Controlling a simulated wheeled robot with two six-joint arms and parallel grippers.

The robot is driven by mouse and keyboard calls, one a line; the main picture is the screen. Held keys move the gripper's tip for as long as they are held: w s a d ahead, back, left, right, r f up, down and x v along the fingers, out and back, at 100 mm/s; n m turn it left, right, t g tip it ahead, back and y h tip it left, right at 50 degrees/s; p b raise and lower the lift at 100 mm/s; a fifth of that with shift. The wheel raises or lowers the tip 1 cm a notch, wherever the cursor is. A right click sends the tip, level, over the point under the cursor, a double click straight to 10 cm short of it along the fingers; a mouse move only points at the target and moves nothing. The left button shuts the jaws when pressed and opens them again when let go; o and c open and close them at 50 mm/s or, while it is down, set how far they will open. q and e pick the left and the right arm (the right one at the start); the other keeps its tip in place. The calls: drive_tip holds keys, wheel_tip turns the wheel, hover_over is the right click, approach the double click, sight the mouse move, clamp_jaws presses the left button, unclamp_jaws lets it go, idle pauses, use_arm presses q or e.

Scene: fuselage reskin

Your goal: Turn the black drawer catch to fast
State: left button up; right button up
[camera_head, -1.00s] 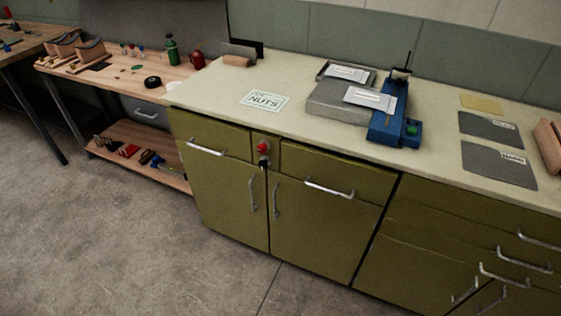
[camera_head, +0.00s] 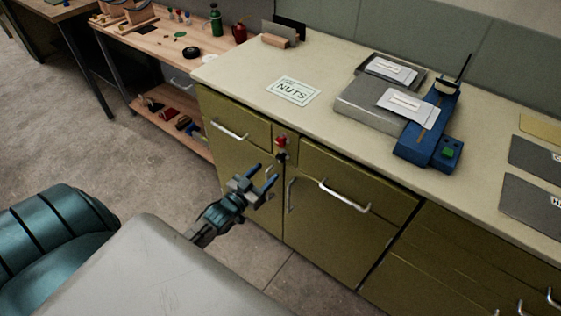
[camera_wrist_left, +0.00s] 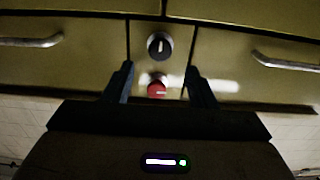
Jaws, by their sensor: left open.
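The black drawer catch (camera_head: 281,156) is a small round knob on the olive cabinet's narrow strip between two drawers. In the left wrist view the black drawer catch (camera_wrist_left: 160,46) shows a pale mark standing upright in the picture. A red knob (camera_head: 281,141) sits right above it in the head view; in the wrist view the red knob (camera_wrist_left: 157,88) appears below it. My left gripper (camera_head: 262,177) is open and empty, in front of the cabinet, just short of the knobs. In the wrist view its fingers (camera_wrist_left: 159,72) stand either side of the red knob, apart from it.
Drawer handles flank the strip: the left handle (camera_head: 229,130) and the right handle (camera_head: 344,195). The worktop carries a NUTS label (camera_head: 293,90), grey metal plates and a blue device (camera_head: 428,140). A wooden bench (camera_head: 160,38) stands at the left.

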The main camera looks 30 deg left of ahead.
sight(279, 160)
use_arm(q)
drive_tip(key=w, duration=0.2)
drive_tip(key=w+p, duration=0.1)
drive_tip(key=w, duration=0.2)
drive_tip(key=shift+w+d, duration=0.2)
drive_tip(key=shift+w, duration=0.1)
drive_tip(key=shift+w+d+f, duration=0.1)
drive_tip(key=shift+w, duration=0.65)
drive_tip(key=c, duration=0.9)
